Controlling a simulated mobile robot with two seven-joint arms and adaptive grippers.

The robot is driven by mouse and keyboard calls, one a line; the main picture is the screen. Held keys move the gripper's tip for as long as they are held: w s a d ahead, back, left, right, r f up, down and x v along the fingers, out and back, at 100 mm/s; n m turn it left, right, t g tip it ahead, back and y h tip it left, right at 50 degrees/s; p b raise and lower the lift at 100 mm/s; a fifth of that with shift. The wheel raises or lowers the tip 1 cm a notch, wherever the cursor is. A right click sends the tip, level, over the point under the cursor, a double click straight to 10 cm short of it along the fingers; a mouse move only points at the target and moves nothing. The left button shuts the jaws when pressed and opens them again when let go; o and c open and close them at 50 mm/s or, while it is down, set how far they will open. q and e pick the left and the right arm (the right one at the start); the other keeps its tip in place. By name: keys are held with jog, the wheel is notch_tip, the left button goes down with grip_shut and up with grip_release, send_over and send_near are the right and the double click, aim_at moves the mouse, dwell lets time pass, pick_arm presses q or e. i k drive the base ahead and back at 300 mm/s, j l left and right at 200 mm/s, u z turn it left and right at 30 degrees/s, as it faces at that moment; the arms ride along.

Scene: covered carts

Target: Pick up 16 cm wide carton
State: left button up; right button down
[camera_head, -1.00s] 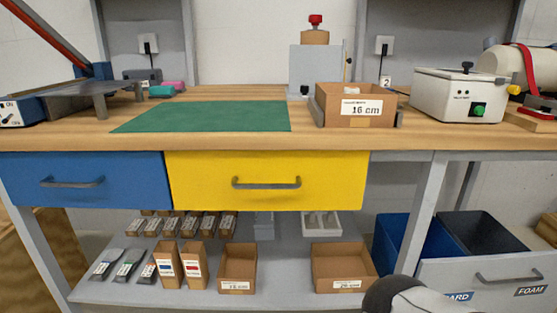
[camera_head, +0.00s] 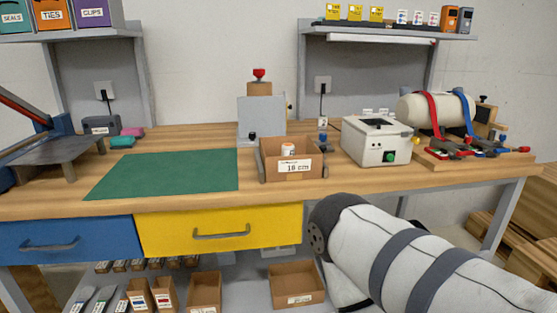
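An open-topped brown carton (camera_head: 284,174) stands upright on the wooden workbench, right of the green mat. Its front label looks like 16 or 18 cm now, and read 16 cm a second ago. Grey plates show at its left and right sides. Something small with a white label shows inside it. My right arm (camera_head: 405,258) reaches in from the lower right, in front of the bench and apart from the carton. Its gripper is not visible. My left arm and gripper are out of view.
The green mat (camera_head: 163,174) is bare. A white box device (camera_head: 374,141) stands right of the carton, a grey block with a red knob (camera_head: 262,116) behind it. Two more open cartons, one at left (camera_head: 204,288) and one at right (camera_head: 296,284), sit on the lower shelf.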

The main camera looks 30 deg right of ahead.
aim_at(308, 162)
jog(key=i+j+z, duration=0.1)
jog(key=i+z, duration=0.2)
jog(key=z, duration=0.2)
jog(key=i+j+z, duration=0.2)
jog(key=z, duration=0.3)
jog(key=i+j+z, duration=0.3)
jog(key=z, duration=0.15)
